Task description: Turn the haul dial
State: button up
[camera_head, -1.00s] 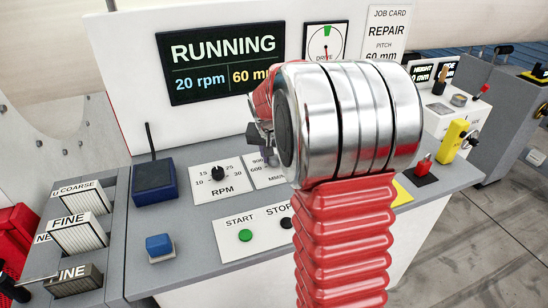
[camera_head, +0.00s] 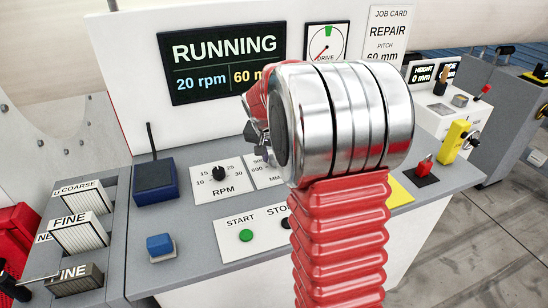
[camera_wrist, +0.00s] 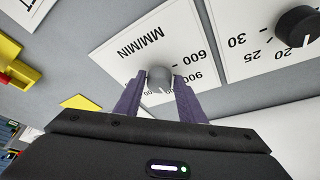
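The haul dial (camera_wrist: 159,80) is a small grey knob on a white MM/MIN plate marked 600 and 900 in the wrist view. My gripper (camera_wrist: 159,83) has its two purple fingers on either side of this knob, with the tips close to its sides. I cannot tell whether they touch it. In the head view my red and silver arm hides the dial, and only the left part of its plate (camera_head: 256,168) shows.
The black RPM knob (camera_wrist: 297,26) is beside the haul plate; it also shows in the head view (camera_head: 219,173). A green START button (camera_head: 246,236) and a partly hidden STOP button (camera_head: 286,223) are in front. The display (camera_head: 221,62) reads RUNNING, 20 rpm.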

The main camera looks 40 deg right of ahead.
jog(key=o, duration=0.3)
jog(key=shift+r, duration=0.1)
jog(key=v, duration=1.3)
jog(key=shift+s+a+r, duration=0.1)
jog(key=shift+s+r, duration=0.05)
jog(key=shift+r, duration=0.05)
dwell(0.3)
jog(key=shift+s+a+f+n+t+y, duration=0.6)
jog(key=shift+s+a+n, duration=1.15)
jog(key=shift+s+a, duration=2)
jog(key=shift+s+a+f+n+t+y, duration=0.55)
jog(key=shift+s+a+n, duration=1.25)
jog(key=shift+s+a, duration=1.9)
jog(key=shift+s+a+f+n+t+y, duration=0.55)
jog(key=shift+s+a+n, duration=1.2)
jog(key=shift+s+a, duration=2)
